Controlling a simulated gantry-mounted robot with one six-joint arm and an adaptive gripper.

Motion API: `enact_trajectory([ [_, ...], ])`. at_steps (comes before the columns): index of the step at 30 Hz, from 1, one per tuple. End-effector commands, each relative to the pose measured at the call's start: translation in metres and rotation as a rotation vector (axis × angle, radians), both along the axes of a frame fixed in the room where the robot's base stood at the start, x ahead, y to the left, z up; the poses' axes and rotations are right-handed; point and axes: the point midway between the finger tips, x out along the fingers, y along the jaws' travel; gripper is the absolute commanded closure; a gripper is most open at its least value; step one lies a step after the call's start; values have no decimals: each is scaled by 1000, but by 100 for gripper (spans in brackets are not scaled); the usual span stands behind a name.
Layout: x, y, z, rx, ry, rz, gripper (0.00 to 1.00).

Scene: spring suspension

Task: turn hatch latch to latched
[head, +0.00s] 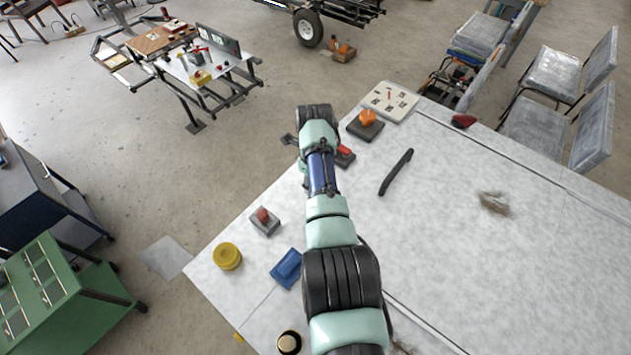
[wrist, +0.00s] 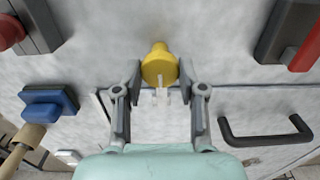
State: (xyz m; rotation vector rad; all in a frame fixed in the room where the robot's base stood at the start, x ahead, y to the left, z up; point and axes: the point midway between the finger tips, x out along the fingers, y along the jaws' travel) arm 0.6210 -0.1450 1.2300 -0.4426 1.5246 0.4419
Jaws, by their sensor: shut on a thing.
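A yellow knob (wrist: 159,64), which may be the hatch latch, sits on the pale panel in the wrist view. A small white tab (wrist: 162,97) shows just below it in the picture. My gripper (wrist: 159,76) has one finger on each side of the knob and is shut on it. The fingertips sit close against its sides. Its latched or unlatched position cannot be told. In the head view my arm hides the gripper and the knob.
A black bar handle (wrist: 265,132) is right of the gripper. A blue block (wrist: 48,102) is at left, with a red knob (wrist: 11,31) above it. A grey block with a red part (wrist: 290,35) is upper right. The tabletop (head: 450,240) has free room right of my arm.

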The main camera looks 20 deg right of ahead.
Motion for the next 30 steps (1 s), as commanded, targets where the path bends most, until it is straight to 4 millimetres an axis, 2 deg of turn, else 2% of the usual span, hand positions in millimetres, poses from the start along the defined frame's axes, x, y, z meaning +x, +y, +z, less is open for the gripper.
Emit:
enact_trajectory([
  [16,0,0,2,0,1,-28,100],
  [17,0,0,2,0,1,-28,58],
  [21,0,0,2,-1,1,-28,35],
  [30,0,0,1,0,0,-27,34],
])
